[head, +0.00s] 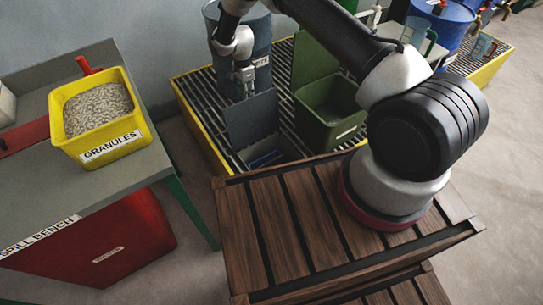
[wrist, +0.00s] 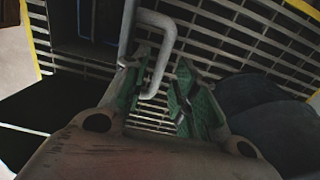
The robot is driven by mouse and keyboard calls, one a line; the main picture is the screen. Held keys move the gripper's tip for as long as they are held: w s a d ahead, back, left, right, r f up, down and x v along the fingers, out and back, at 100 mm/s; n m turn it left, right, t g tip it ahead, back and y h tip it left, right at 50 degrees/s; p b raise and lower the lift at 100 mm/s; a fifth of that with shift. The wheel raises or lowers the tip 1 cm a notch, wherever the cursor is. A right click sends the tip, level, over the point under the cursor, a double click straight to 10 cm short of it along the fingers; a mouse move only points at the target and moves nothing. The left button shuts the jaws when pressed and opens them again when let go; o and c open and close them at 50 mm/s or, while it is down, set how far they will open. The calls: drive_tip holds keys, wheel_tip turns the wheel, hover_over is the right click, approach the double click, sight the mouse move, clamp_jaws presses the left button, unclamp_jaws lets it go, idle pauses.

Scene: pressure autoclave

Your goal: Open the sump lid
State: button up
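The sump lid (head: 251,118) is a dark grey plate in the head view, standing steeply raised at the edge of a rectangular opening (head: 266,158) in the grating. In the wrist view the lid (wrist: 128,35) shows nearly edge-on, with a bent grey bar handle (wrist: 158,22) on its right. My gripper (head: 243,77) is just above the lid's top edge in the head view. In the wrist view its green fingers (wrist: 163,85) stand apart, with the handle's lower end between them. The handle looks close to the left finger; I cannot tell whether they touch.
A yellow-edged grated platform (head: 198,130) surrounds the opening. A blue-grey drum (head: 260,35) stands behind my gripper, and a green open bin (head: 335,128) stands right of the lid. A wooden slatted crate (head: 270,215) is in front. A bench (head: 140,170) with a yellow granules tub (head: 105,145) is left.

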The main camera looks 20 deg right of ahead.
drive_tip(key=shift+r, duration=2.7)
